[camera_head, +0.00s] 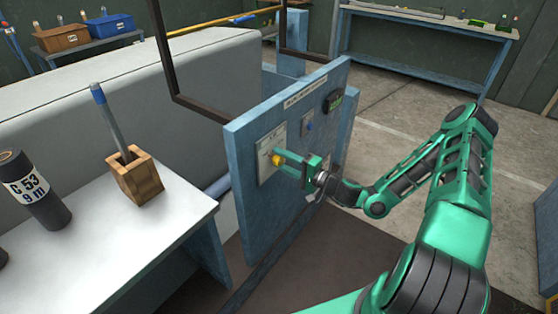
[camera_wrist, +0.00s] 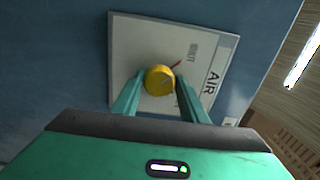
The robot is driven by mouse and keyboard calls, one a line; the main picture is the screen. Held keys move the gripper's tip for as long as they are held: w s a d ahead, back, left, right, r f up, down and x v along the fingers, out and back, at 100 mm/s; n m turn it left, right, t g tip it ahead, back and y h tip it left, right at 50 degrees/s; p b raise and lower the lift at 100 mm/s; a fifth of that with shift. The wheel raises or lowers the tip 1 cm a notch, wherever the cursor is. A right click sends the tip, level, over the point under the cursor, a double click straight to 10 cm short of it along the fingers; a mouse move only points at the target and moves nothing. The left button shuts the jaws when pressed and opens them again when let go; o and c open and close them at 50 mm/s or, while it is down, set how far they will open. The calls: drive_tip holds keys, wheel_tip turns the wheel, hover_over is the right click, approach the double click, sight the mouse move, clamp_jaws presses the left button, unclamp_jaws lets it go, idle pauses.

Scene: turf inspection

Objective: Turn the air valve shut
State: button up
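The air valve is a round yellow knob (camera_wrist: 159,80) on a pale plate (camera_wrist: 128,42) marked AIR in the wrist view. In the head view the yellow knob (camera_head: 277,160) shows on the blue panel (camera_head: 250,215). My green gripper (camera_head: 292,163) reaches the panel from the right. In the wrist view its two fingers (camera_wrist: 158,95) are apart, one on each side of the knob's lower part. I cannot tell whether they touch it. A thin red mark shows beside the knob, with small lettering near it that is partly unreadable.
A white table (camera_head: 150,225) at the left holds a wooden cup (camera_head: 135,177) with a pen-like stick and a dark cylinder (camera_head: 33,190). A dark frame (camera_head: 168,60) rises behind the panel. A blue bench (camera_head: 425,25) stands at the back; floor at right is mostly clear.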

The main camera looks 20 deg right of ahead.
drive_tip(key=shift+o, duration=0.9)
drive_tip(key=shift+s, duration=0.1)
drive_tip(key=shift+s, duration=0.15)
drive_tip(key=v, duration=1)
drive_tip(key=shift+d, duration=0.3)
